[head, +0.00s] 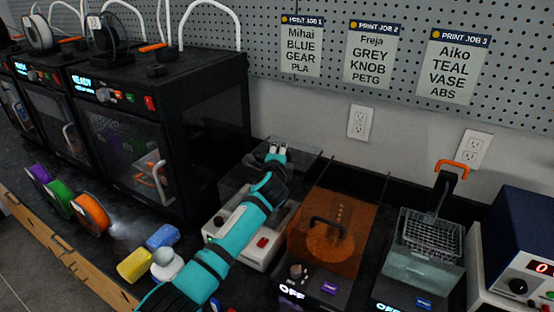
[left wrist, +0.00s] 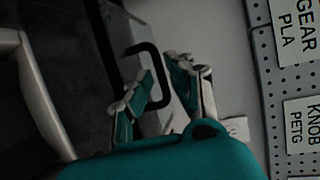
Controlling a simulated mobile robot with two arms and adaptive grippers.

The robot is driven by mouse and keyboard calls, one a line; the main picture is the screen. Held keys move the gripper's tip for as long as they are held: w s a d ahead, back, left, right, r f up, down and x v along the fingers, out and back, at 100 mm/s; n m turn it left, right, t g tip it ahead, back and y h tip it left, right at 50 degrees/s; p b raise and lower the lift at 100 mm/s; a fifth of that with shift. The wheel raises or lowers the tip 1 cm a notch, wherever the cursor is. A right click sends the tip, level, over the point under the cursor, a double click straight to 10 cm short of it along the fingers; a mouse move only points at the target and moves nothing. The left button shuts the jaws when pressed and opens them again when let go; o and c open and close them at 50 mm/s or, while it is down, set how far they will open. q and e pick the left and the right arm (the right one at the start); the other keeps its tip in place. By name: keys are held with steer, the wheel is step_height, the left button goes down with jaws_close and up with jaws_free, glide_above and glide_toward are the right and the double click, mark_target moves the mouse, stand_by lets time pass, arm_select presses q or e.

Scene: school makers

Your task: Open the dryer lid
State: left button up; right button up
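The dryer (head: 213,228) is a white-based machine with a red button, between the black printer and the orange-lidded unit. Its smoky see-through lid (head: 304,162) shows behind my left gripper; my arm hides much of it, and I cannot tell exactly how far it is raised. My left gripper (head: 277,150) is at the lid's upper part. In the left wrist view a black looped handle (left wrist: 157,65) lies between the fingers of the left gripper (left wrist: 160,65), which are apart with a gap around the handle. My right gripper is not in view.
An orange-lidded unit (head: 330,235) and a wire basket over a tank (head: 430,235) stand to the right. Black printers (head: 217,130) stand left. Filament spools (head: 90,215) and yellow and blue pieces (head: 135,265) lie on the dark bench. A pegboard wall is behind.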

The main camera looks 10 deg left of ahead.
arm_select(q)
steer(key=s+r, duration=0.2)
steer(key=s, duration=0.9)
steer(key=shift+s, duration=0.3)
steer(key=shift+d+f, duration=0.1)
